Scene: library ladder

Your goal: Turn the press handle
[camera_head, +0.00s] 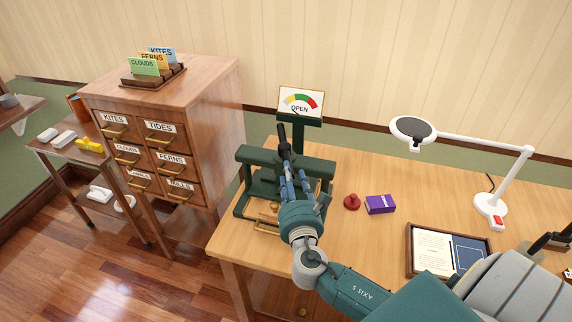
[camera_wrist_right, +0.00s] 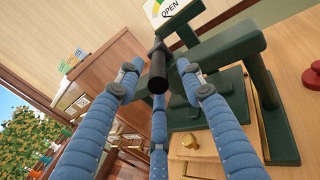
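The dark green press (camera_head: 318,165) stands at the left end of the wooden desk. Its black handle (camera_head: 284,138) sticks up, and in the right wrist view the handle's rounded end (camera_wrist_right: 158,72) points toward the camera. A gauge sign reading OPEN (camera_head: 300,102) stands behind the press; part of it shows in the right wrist view (camera_wrist_right: 168,8). My right gripper (camera_head: 288,178) is at the press, its blue fingers spread around the handle's end. Gaps show between the side fingers and the handle; contact with the lower finger is unclear.
A red knobbed object (camera_head: 352,202) and a purple box (camera_head: 381,204) lie right of the press. A framed tray (camera_head: 410,262) and a white lamp (camera_head: 490,205) are farther right. A wooden drawer cabinet (camera_head: 215,110) stands left of the desk. The desk's middle back is clear.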

